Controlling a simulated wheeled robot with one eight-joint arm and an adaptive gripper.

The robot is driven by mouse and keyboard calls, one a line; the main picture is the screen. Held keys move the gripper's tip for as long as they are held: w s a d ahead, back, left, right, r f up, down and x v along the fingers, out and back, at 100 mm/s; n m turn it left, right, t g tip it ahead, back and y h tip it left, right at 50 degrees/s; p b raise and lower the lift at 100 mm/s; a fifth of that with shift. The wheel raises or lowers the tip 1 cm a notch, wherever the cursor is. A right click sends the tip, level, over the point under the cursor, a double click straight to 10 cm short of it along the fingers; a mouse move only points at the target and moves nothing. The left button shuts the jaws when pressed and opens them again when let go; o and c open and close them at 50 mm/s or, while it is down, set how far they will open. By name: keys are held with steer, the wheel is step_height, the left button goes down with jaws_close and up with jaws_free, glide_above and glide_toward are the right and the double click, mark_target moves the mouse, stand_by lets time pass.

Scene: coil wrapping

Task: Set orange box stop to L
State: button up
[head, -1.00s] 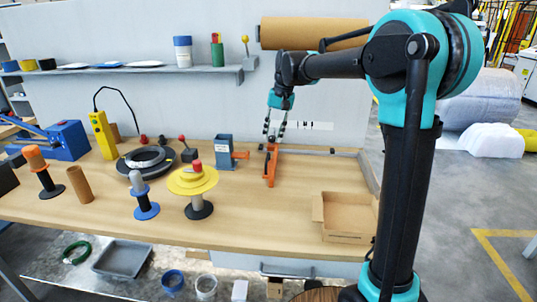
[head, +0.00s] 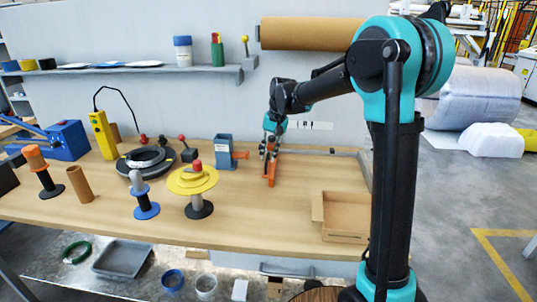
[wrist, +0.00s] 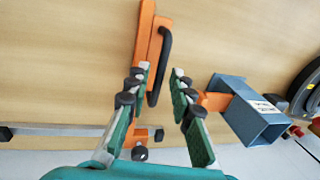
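The orange box stop (head: 270,172) stands near the back of the table, at the left end of a grey rail (head: 320,151). In the wrist view it is an orange bar (wrist: 147,40) with a black handle (wrist: 165,62). My gripper (head: 269,148) is low over the stop's rear end and covers part of it. In the wrist view my gripper (wrist: 161,82) has its fingers apart, the left one overlapping the bar. The handle's lower end shows between the fingertips; contact cannot be told. Small marked labels (head: 310,125) are on the wall above the rail; their letters are unreadable.
A blue square holder (head: 224,152) with an orange arm stands close left of the stop; it also shows right of my fingers in the wrist view (wrist: 250,112). A yellow spool (head: 190,181) and an open cardboard box (head: 345,220) stand nearer the front. Table between them is clear.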

jaws_close()
steer(key=d, duration=1)
steer(key=shift+s+d, duration=0.15)
steer(key=shift+d, duration=0.25)
steer(key=shift+o, duration=1.6)
jaws_free()
step_height(320, 180, up, 12)
steer(key=d, duration=0.2)
steer(key=shift+d, duration=0.2)
steer(key=shift+s+f, duration=0.1)
